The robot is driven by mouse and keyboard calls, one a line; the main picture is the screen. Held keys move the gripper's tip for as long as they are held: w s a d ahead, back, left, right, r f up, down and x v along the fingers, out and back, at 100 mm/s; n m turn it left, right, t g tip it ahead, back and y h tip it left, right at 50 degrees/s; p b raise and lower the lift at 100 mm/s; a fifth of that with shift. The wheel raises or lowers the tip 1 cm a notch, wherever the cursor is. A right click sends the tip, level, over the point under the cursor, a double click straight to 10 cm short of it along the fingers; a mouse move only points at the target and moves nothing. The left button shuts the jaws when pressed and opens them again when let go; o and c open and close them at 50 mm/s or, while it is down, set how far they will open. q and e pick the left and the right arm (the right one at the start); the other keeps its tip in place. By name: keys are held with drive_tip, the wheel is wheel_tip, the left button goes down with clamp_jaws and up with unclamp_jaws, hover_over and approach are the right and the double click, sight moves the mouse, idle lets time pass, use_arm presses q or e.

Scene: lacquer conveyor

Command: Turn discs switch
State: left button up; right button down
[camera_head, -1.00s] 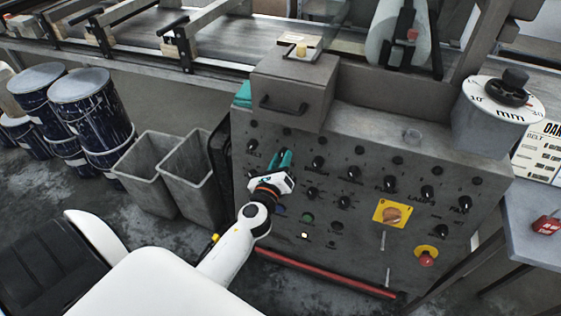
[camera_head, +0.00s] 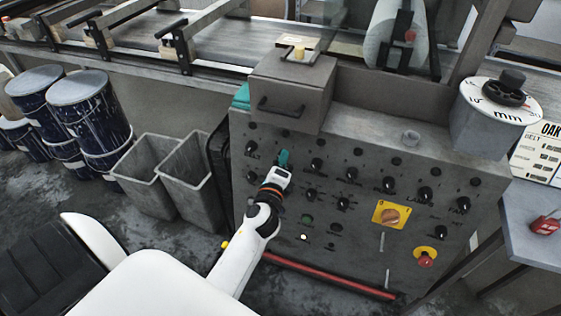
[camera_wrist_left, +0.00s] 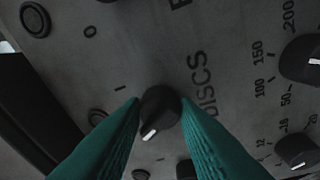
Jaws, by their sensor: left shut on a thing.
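The discs switch (camera_wrist_left: 160,112) is a black rotary knob with a white pointer mark, beside the printed word DISCS in the left wrist view. The pointer is tilted toward the lower left of that picture. My left gripper (camera_wrist_left: 160,120) has its two teal fingers on either side of the knob, shut on it. In the head view my left gripper (camera_head: 283,158) reaches the upper left part of the grey control panel (camera_head: 345,265), and the knob is hidden behind the fingers. My right gripper is not in view.
The panel carries several other black knobs, a yellow-backed orange switch (camera_head: 391,214) and a red stop button (camera_head: 426,260). A red bar (camera_head: 330,277) runs along its lower edge. Grey bins (camera_head: 150,170) and blue drums (camera_head: 85,105) stand at the left.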

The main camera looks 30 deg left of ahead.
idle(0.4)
use_arm(q)
drive_tip(key=o, duration=1)
drive_tip(key=shift+w, duration=0.1)
drive_tip(key=shift+c, duration=0.2)
